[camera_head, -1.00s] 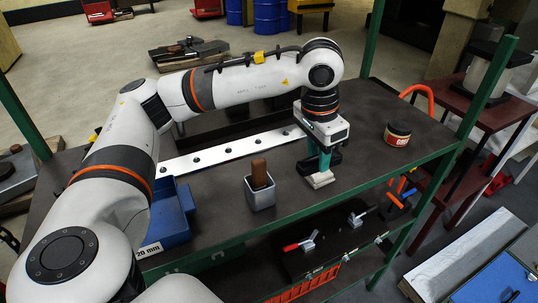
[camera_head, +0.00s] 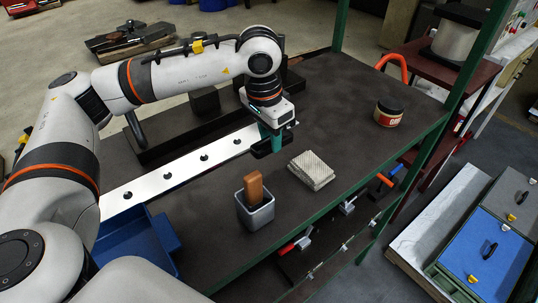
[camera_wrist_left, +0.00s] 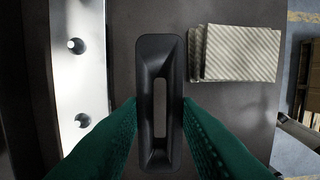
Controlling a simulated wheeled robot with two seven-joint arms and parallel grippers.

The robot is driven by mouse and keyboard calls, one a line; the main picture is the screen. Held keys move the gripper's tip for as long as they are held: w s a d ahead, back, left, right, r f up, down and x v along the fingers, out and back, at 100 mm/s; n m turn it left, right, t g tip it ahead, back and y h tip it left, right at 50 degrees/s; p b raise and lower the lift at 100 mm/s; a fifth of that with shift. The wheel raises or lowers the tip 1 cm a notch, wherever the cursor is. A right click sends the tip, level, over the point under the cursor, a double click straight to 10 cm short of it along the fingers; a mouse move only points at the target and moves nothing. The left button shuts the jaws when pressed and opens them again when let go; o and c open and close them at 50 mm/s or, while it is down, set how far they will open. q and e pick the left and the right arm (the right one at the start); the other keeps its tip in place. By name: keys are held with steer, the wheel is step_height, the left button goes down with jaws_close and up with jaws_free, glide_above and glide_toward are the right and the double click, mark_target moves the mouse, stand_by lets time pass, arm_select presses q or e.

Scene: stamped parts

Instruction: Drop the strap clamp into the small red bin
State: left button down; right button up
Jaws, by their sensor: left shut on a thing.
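My left gripper (camera_head: 268,142) is shut on a black oblong piece with a long slot, which I take for the strap clamp (camera_head: 262,151). In the left wrist view the clamp (camera_wrist_left: 160,75) stands lengthwise between the green fingers (camera_wrist_left: 158,125). The gripper points down over the dark table, between the white drilled bar and the ribbed grey pads; its height above the table is hard to tell. I cannot make out a small red bin on this table. My right gripper is not in view.
Stacked ribbed pads (camera_head: 312,170) lie right of the gripper. A grey cup with a brown block (camera_head: 255,211) stands near the front edge. A blue bin (camera_head: 133,246) is at the left. The white drilled bar (camera_head: 180,176) runs behind. A jar (camera_head: 388,113) stands at the right.

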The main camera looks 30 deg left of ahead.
mark_target(269, 161)
arm_select(q)
steer(key=f+b, duration=0.1)
steer(key=f, duration=0.1)
steer(key=a+f, duration=0.1)
steer(key=f, duration=0.1)
steer(key=shift+w+f+b, duration=0.1)
steer(key=shift+f+b, duration=0.15)
steer(key=shift+b, duration=0.1)
steer(key=shift+d+f, duration=0.1)
steer(key=shift+d, duration=0.15)
steer(key=shift+f, duration=0.1)
steer(key=c, duration=1.1)
jaws_free()
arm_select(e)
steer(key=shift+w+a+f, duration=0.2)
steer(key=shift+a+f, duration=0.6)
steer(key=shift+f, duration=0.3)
